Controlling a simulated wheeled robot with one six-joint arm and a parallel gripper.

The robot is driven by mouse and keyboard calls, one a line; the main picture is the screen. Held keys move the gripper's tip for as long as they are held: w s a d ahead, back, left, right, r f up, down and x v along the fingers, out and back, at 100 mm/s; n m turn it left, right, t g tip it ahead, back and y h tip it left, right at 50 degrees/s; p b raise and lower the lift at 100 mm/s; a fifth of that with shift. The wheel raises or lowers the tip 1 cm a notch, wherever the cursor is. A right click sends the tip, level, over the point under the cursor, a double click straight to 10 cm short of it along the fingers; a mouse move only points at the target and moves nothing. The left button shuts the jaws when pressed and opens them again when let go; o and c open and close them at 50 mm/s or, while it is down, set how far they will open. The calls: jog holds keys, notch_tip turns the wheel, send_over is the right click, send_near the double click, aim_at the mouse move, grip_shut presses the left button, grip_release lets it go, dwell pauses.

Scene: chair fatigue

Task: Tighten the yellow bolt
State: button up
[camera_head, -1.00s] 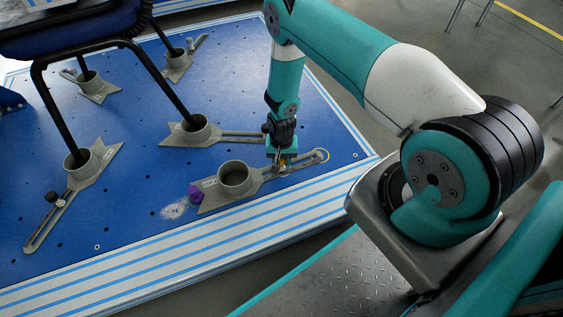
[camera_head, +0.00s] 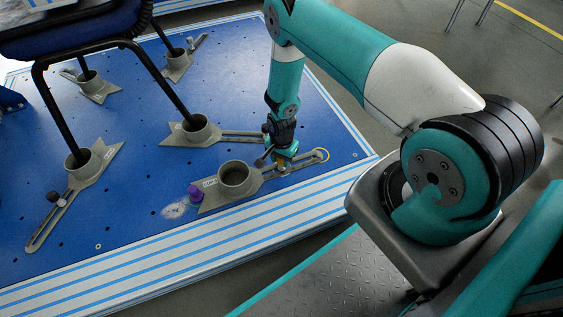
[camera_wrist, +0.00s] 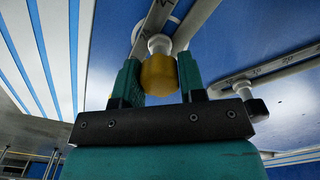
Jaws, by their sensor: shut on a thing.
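The yellow bolt (camera_wrist: 159,75) has a rounded yellow head above a pale collar and stands in the slot of a grey clamp arm. My gripper (camera_wrist: 160,82) is shut on the yellow head, one teal finger on each side, in the wrist view. In the head view my gripper (camera_head: 282,158) points down at the slotted arm of the front clamp (camera_head: 236,194), and only a little yellow of the bolt (camera_head: 280,163) shows below it. The front clamp has an empty round cup.
The blue perforated platform (camera_head: 135,205) has free room at front left.

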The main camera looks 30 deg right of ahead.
jog(key=m, duration=0.4)
jog(key=o, duration=0.9)
jog(key=n, duration=0.4)
jog(key=shift+p, duration=0.3)
jog(key=n, duration=0.4)
